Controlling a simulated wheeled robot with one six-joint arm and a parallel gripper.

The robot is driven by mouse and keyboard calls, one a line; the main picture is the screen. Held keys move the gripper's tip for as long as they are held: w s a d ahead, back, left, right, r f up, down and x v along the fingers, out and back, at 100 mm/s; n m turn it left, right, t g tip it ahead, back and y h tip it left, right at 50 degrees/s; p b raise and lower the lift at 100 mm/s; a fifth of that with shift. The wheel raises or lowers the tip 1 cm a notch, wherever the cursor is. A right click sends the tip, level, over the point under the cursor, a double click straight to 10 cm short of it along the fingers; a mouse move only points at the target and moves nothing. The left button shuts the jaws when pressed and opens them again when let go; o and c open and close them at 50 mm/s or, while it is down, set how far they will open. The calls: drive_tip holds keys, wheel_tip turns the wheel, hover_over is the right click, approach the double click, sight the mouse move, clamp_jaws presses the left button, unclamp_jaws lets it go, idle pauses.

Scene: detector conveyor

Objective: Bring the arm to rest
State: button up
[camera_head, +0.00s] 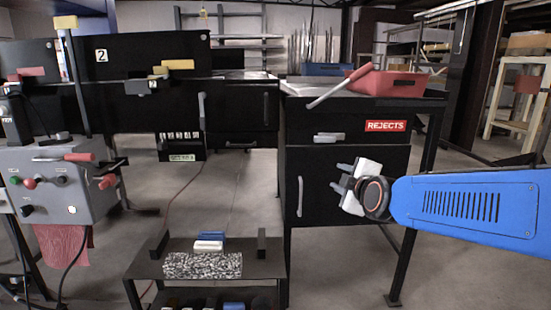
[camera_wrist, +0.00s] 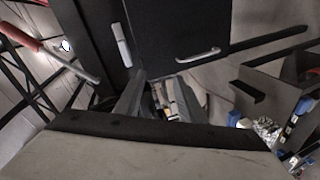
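My blue arm (camera_head: 470,208) reaches in from the right edge of the head view. My gripper (camera_head: 339,177) is at its end, held in the air in front of the black cabinet (camera_head: 308,162) under the red tray. Its two fingers point left and stand apart with nothing between them. The fingers also show in the wrist view (camera_wrist: 152,88), spread, with floor and small items visible beyond the gap. The gripper's contact with the cabinet cannot be told.
A low black stand (camera_head: 150,266) holds a speckled block (camera_head: 202,265) and small blue and white pieces. A red tray (camera_head: 395,83) sits above the REJECTS label (camera_head: 385,126). A grey control box (camera_head: 62,185) stands left.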

drive_tip(key=s+d+f+m+g, duration=0.2)
drive_tip(key=s+f+m, duration=0.3)
drive_tip(key=s, duration=0.5)
drive_tip(key=s+d+f+m+g+h, duration=0.1)
drive_tip(key=s+d+f+m+g, duration=0.2)
drive_tip(key=s, duration=0.8)
drive_tip(key=s+d+f+m+g, duration=0.2)
drive_tip(key=s+f+m+g, duration=0.3)
drive_tip(key=s, duration=0.6)
wheel_tip(320, 180, down, 3)
drive_tip(key=shift+s+d+r+m+h, duration=0.15)
drive_tip(key=shift+d+m+h, duration=0.15)
drive_tip(key=shift+m, duration=0.6)
